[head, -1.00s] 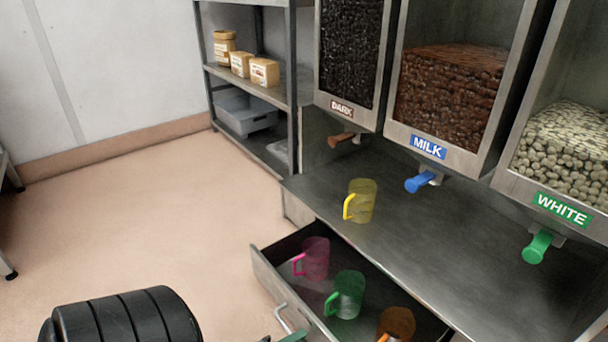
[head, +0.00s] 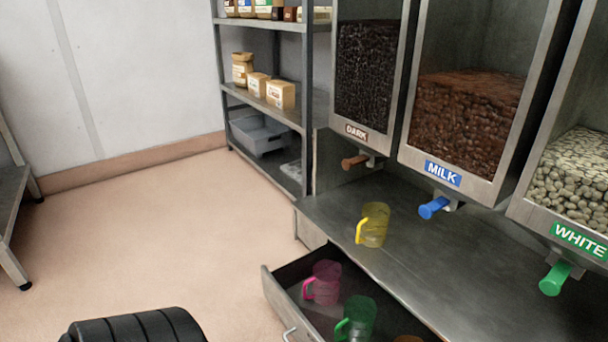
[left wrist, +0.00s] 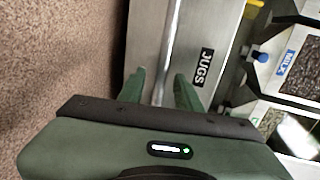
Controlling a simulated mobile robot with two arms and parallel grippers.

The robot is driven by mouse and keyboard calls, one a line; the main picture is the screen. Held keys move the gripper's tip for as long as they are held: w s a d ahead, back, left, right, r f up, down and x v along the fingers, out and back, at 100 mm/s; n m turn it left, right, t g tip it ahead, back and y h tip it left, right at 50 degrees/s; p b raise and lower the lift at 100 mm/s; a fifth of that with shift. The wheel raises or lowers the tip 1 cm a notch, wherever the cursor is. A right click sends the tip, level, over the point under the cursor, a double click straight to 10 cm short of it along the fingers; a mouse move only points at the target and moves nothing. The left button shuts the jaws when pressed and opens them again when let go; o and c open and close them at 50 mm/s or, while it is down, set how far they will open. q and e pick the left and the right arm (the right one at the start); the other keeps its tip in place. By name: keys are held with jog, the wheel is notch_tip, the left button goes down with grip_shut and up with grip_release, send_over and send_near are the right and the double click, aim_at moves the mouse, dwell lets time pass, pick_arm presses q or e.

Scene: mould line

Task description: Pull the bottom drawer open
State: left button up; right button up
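An open drawer (head: 277,300) under the steel counter holds a pink jug (head: 323,283), a green jug (head: 357,318) and part of an orange jug (head: 408,339). Its bar handle (head: 289,334) shows at the bottom edge of the head view. In the left wrist view, my left gripper (left wrist: 160,78) has its green fingers apart, one on each side of a bar handle (left wrist: 172,25), with gaps beside the bar. The front there (left wrist: 215,40) bears a "JUGS" label (left wrist: 203,67). Any other drawer below is hidden. My right gripper is not in view.
A yellow jug (head: 374,226) stands on the counter (head: 440,270) below the dark, milk and white dispensers (head: 465,120). A shelf rack (head: 307,90) stands behind, against the wall.

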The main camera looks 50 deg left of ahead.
pick_arm(q)
jog(key=p+v, duration=0.1)
jog(key=v, duration=0.4)
jog(key=shift+s, duration=0.3)
